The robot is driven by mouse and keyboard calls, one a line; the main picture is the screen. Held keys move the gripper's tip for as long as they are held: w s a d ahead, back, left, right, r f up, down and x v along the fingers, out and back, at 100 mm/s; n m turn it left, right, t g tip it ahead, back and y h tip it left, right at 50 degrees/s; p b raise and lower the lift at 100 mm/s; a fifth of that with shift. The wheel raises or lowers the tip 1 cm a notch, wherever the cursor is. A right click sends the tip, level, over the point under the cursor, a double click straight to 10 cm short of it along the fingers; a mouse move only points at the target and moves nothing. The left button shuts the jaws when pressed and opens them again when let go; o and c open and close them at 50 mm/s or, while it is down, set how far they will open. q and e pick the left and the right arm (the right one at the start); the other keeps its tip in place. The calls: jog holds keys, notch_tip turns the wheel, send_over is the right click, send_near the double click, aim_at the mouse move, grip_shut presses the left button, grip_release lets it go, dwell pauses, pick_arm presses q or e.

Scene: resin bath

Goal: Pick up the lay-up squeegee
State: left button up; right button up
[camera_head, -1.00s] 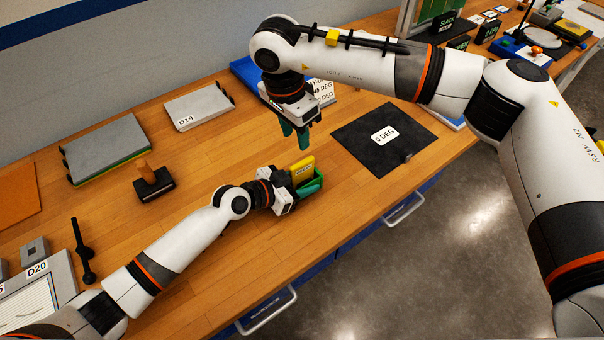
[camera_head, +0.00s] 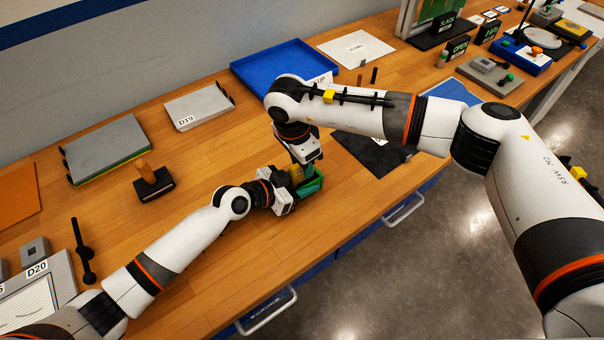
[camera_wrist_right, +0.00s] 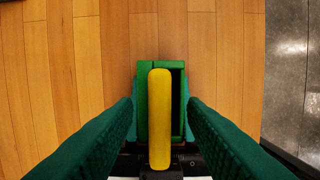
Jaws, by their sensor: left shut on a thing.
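The yellow piece, which I take to be the lay-up squeegee (camera_wrist_right: 160,115), stands upright in a small open green holder (camera_wrist_right: 178,80). In the head view the yellow squeegee (camera_head: 296,174) is partly covered by my right gripper, and the green holder (camera_head: 312,188) sits at the table's front part. My left gripper (camera_head: 297,190) comes in from the left and is shut on the holder; its fingers are mostly hidden. My right gripper (camera_wrist_right: 160,105) is directly above, its green fingers apart on either side of the squeegee, with gaps to the yellow.
A dark ply sheet (camera_head: 372,152) lies right of the holder, partly covered by my right arm. A blue tray (camera_head: 285,70) is at the back. A wooden-handled tool (camera_head: 152,180) and grey plates, one labelled D19 (camera_head: 200,106), lie left. The table's front edge is close.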

jog(key=shift+d+f, duration=0.1)
jog(key=shift+f, duration=0.65)
jog(key=shift+c, duration=0.4)
grip_shut()
jog(key=shift+r, duration=0.1)
notch_tip(320, 180, up, 18)
